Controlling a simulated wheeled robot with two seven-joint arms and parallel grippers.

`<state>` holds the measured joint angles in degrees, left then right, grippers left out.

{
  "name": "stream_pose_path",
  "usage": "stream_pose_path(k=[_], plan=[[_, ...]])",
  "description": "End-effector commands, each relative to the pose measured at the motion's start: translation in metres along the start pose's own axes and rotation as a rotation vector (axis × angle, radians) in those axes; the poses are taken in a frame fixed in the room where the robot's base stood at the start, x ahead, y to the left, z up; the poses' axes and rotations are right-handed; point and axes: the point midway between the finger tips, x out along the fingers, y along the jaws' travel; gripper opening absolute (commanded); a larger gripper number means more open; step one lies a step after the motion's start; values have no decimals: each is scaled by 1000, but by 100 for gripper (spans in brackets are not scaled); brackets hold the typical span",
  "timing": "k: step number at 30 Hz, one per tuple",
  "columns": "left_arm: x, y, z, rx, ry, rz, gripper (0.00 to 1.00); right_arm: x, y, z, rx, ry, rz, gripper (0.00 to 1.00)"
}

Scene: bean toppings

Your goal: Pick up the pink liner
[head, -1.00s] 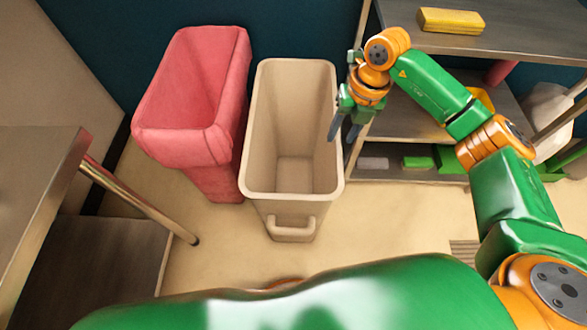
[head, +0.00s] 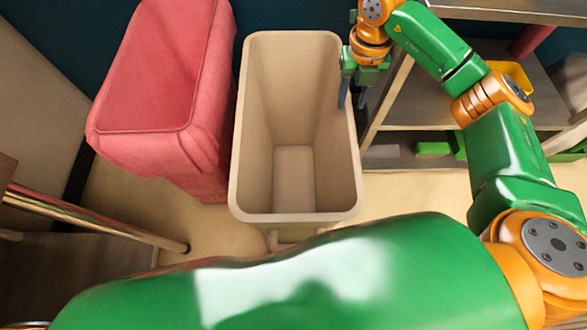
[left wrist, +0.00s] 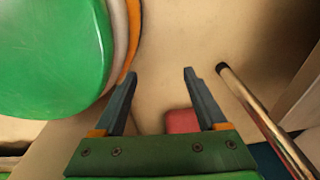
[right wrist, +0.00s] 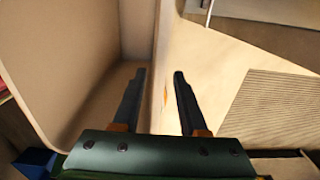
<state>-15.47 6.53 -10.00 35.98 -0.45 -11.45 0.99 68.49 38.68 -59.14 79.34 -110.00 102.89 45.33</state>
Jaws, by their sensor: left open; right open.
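The pink liner (head: 150,150) covers the bin on the left in the head view, folded over its rim, with the inside looking empty. A small pink patch (left wrist: 182,121), likely the liner, shows beyond the fingers in the left wrist view. My left gripper (left wrist: 160,72) is open and empty; it is not seen in the head view. My right gripper (head: 353,102) is open, pointing down by the right rim of the beige bin. In the right wrist view its fingers (right wrist: 159,75) stand either side of that bin's wall, with no visible grip on it.
The empty beige bin (head: 350,185) stands right of the pink liner. A shelf unit (head: 420,75) stands at the right behind my right arm. A table with a metal leg (head: 100,222) is at the left. Bare floor (head: 125,205) shows between table and bins.

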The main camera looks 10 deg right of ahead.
Motion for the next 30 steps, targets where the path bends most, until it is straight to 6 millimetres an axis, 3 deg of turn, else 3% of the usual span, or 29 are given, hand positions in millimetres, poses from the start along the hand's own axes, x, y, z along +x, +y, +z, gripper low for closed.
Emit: stream_pose_path(k=[1, 5, 13, 21, 22, 26, 27, 30], plan=[[10, -2, -1, -1, 6, -4, 74, 10, 0, 0, 0, 0, 0, 42], [12, -8, -3, -4, 9, -14, 74, 22, 1, 0, -1, 3, 0, 42], [22, -14, -2, -9, 13, -26, 74, 71, 6, 4, -1, 3, 0, 42], [22, -15, -4, -10, 19, -27, 74, 78, 6, 5, -1, 0, 0, 42], [22, -15, -4, -10, 19, -27, 74, 78, 6, 5, -1, 0, 0, 40], [22, -15, -4, -10, 20, -27, 74, 78, 6, 5, -1, 0, 0, 5], [22, -14, -5, -9, 20, -27, 74, 78, 6, 5, -1, 0, 0, 0], [22, -14, -5, -9, 20, -26, 74, 78, 6, 5, -1, 0, 0, 0]])
